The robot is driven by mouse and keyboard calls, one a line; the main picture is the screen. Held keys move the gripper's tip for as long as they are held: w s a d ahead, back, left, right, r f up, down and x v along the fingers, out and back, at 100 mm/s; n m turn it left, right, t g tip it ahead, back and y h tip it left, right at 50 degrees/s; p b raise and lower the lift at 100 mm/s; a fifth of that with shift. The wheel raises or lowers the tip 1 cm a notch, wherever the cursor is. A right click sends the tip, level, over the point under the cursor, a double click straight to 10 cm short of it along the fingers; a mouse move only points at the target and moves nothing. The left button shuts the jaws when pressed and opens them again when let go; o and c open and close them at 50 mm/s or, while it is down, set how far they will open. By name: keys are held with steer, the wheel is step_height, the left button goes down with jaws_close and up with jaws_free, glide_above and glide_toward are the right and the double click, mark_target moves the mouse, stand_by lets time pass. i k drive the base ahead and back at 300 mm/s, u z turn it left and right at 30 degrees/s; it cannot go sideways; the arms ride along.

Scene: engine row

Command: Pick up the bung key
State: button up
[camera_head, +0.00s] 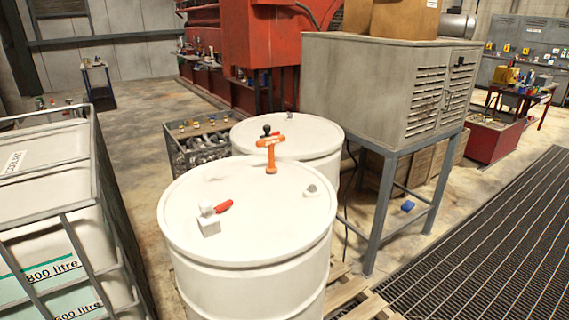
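An orange T-shaped tool (271,155), which looks like the bung key, is at the far edge of the front white drum's lid (255,235). Its crossbar is at the top in the picture and its stem runs down to the lid. I cannot tell whether it stands upright or lies flat. A small light-grey block (209,226) with a pale piece on it and a red-handled item (224,206) sit left of the lid's middle. A small grey bung (311,189) is near the right rim. My gripper is not in view.
A second white drum (315,145) stands close behind. A black knob (267,130) shows just above the orange tool. A grey louvred cabinet (375,85) on a metal stand is close on the right. A caged white tank (40,185) is on the left. Open floor (140,130) lies back left.

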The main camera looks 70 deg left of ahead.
mark_target(269, 141)
steer(key=u, duration=0.15)
steer(key=i, duration=1.75)
steer(key=z, duration=0.75)
steer(key=k, duration=0.15)
steer(key=u, duration=2.85)
